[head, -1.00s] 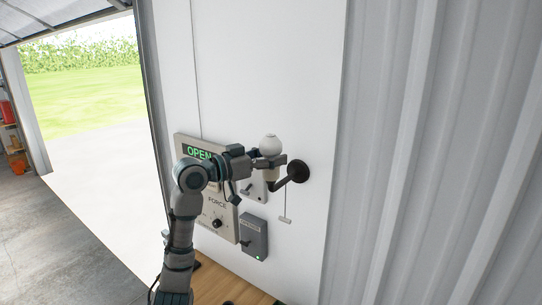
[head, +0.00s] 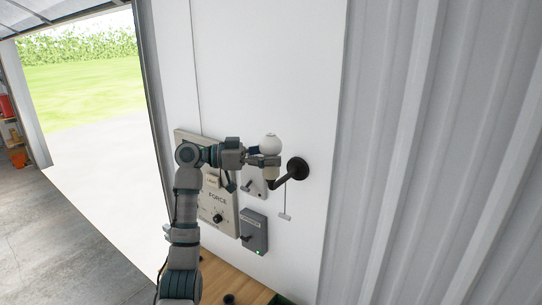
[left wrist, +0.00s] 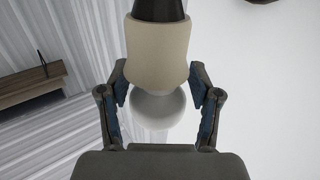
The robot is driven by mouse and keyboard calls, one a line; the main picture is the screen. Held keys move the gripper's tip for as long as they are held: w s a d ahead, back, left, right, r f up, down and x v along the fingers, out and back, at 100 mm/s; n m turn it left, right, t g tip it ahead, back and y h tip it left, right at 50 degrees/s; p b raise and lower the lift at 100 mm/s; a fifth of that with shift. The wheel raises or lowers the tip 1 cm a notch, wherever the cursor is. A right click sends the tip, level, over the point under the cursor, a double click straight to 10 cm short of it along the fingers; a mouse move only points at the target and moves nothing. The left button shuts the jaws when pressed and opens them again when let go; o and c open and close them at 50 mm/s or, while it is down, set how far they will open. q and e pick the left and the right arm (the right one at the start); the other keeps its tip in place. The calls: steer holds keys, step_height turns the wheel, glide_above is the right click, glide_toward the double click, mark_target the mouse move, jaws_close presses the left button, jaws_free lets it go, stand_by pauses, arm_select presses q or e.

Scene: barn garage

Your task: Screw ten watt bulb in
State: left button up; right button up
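The white round bulb (head: 270,143) sits upright at the top of a beige socket (head: 271,173) on a dark wall-lamp arm (head: 284,182). My left gripper (head: 268,160) is at the bulb's base, level with the top of the socket. In the left wrist view the bulb (left wrist: 160,108) lies between the two fingers (left wrist: 160,95), with a narrow gap on each side, so the fingers look open. The beige socket (left wrist: 158,50) lies beyond them. The bulb's thread is hidden. My right gripper is out of view.
The lamp's round plate (head: 298,168) is on the white wall, with a pull cord handle (head: 286,217) hanging below. A control panel marked FORCE (head: 217,203) and a grey switch box (head: 254,232) with a green light are at lower left. A wooden surface (head: 235,285) lies below.

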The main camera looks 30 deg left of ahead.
arm_select(q)
steer(key=shift+o, duration=1.2)
steer(key=shift+w+a, duration=0.1)
steer(key=n+t+b, duration=0.1)
steer(key=t+y+b, duration=0.1)
steer(key=shift+f+n+y+b, duration=0.2)
steer(key=shift+n+y+b, duration=0.1)
steer(key=shift+n, duration=0.1)
steer(key=n+t+y+b, duration=0.2)
steer(key=shift+t+y, duration=0.4)
steer(key=shift+n+t+y+b, duration=0.45)
steer(key=shift+n+t+y, duration=0.15)
steer(key=shift+n+y, duration=0.3)
steer(key=n+y, duration=0.1)
steer(key=t+y, duration=0.1)
steer(key=n+y, duration=0.1)
steer(key=y, duration=0.1)
steer(key=shift+s+r+n+t, duration=0.2)
steer(key=shift+r+n+t, duration=0.05)
steer(key=shift+n+t, duration=0.05)
steer(key=n+y, duration=0.1)
steer(key=y, duration=0.1)
steer(key=n+y, duration=0.1)
steer(key=shift+d+n+t+y, duration=0.2)
steer(key=shift+n+t+y, duration=0.1)
steer(key=shift+y, duration=0.1)
steer(key=shift+w+n+y, duration=0.15)
steer(key=shift+n+y, duration=0.55)
steer(key=shift+y, duration=0.4)
